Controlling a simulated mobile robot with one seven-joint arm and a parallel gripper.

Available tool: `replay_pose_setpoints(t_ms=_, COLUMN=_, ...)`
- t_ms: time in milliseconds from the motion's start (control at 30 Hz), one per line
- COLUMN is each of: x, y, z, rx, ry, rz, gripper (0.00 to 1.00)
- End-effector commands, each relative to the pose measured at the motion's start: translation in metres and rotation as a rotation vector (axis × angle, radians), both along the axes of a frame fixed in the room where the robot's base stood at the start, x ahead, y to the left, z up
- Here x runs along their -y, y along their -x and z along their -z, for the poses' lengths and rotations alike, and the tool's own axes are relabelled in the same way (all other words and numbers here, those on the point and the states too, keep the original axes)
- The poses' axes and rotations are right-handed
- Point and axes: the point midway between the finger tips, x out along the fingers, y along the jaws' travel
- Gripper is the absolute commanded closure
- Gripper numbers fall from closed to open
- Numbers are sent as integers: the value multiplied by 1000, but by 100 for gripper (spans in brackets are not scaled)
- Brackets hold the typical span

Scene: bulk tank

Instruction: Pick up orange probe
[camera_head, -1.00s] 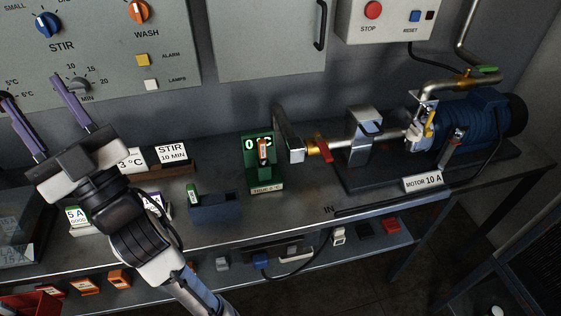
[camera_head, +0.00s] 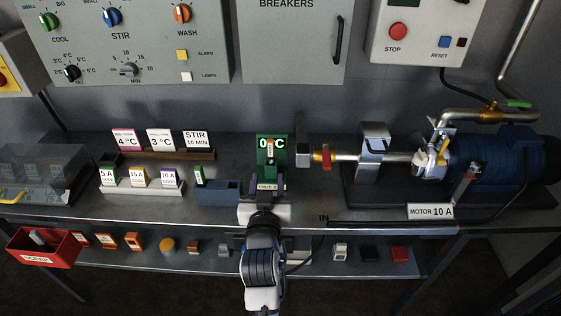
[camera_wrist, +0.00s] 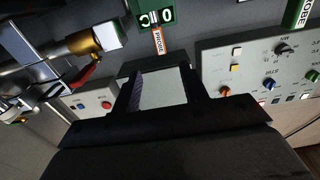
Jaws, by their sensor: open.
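The orange probe (camera_head: 270,147) stands upright against the green stand marked 0 °C (camera_head: 264,157) on the bench. In the wrist view the orange probe (camera_wrist: 158,41) shows with its label, just beyond the jaws, below the green display (camera_wrist: 154,17). My gripper (camera_head: 263,188) is open in front of the stand, on the near side of the probe and lower in the picture. The jaws (camera_wrist: 162,72) hold nothing. The foot of the stand is partly hidden by my gripper.
A blue holder (camera_head: 219,193) with a green-labelled item stands close on the left. A pipe with a red-handled valve (camera_head: 326,158) is close on the right. Label cards (camera_head: 140,177) stand farther left, and a blue motor (camera_head: 500,160) is at the right.

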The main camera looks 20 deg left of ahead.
Motion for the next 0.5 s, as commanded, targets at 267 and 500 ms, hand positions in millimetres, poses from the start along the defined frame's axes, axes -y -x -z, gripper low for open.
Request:
replay_pose_setpoints(t_ms=267, x=-7, y=-36, z=1, rx=-9, ry=6, rz=9, gripper=56)
replay_pose_setpoints(t_ms=500, x=-19, y=-74, z=2, rx=-9, ry=5, rz=7, gripper=56)
